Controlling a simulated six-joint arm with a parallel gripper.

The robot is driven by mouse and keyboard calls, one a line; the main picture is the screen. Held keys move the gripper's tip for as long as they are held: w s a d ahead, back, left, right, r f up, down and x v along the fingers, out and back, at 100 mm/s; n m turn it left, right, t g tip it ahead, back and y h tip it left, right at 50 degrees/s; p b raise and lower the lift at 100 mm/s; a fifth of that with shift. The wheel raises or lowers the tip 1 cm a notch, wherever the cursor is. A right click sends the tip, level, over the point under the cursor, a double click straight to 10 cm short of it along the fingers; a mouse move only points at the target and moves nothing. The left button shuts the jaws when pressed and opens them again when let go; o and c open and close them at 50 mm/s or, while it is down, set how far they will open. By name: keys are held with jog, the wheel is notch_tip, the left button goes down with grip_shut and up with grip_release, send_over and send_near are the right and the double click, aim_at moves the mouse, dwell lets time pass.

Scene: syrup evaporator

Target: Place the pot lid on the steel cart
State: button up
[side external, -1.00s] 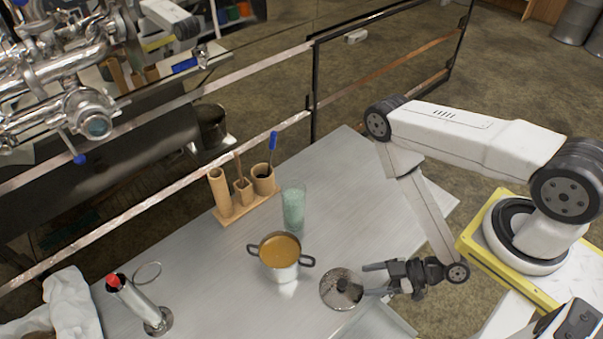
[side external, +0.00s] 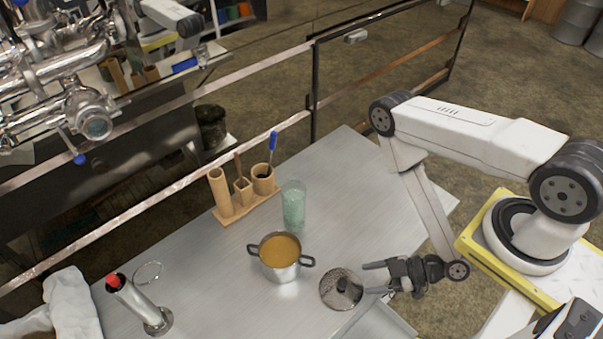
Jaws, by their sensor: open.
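The pot lid (side external: 336,296), a round steel disc with a dark knob, lies on the steel cart top (side external: 215,285) near its front edge. The pot (side external: 280,258), steel with two handles and full of an orange-brown liquid, stands uncovered to the upper left of the lid. My gripper (side external: 370,278) is open and empty, just right of the lid, with its fingers pointing left. One finger is on the far side and one on the near side; the knob is left of the fingertips. Whether a fingertip touches the lid's rim I cannot tell.
A glass of green grains (side external: 293,208) stands behind the pot. A wooden holder (side external: 243,190) with tubes and a blue pen is at the back. A steel cylinder with a red tip (side external: 140,303) and a white cloth (side external: 70,305) are at left. The cart's middle left is clear.

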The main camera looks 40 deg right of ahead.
jog(key=shift+w, duration=0.45)
jog(key=w+d+h, duration=0.1)
jog(key=w, duration=0.2)
jog(key=w+d+r+g+h, duration=0.1)
jog(key=w, duration=0.2)
jog(key=w+d+r+g+h, duration=0.1)
jog(key=w, duration=0.2)
jog(key=shift+w+d+r+n, duration=0.1)
jog(key=shift+w+d+n, duration=0.1)
jog(key=shift+d+n, duration=0.15)
jog(key=w+d+r+m+g+h, duration=0.1)
jog(key=w+d+r+m+h, duration=0.1)
jog(key=w+d+r+h, duration=0.35)
jog(key=s+d+r+m+g, duration=0.1)
jog(key=r+m, duration=0.3)
jog(key=r, duration=0.5)
jog(key=s+r+m+g, duration=0.2)
jog(key=s+r+m, duration=0.1)
jog(key=r, duration=0.7)
jog(key=shift+s+d+m+g+h, duration=0.3)
jog(key=shift+d+m+g+h, duration=0.05)
jog(key=shift+m+g+h, duration=0.1)
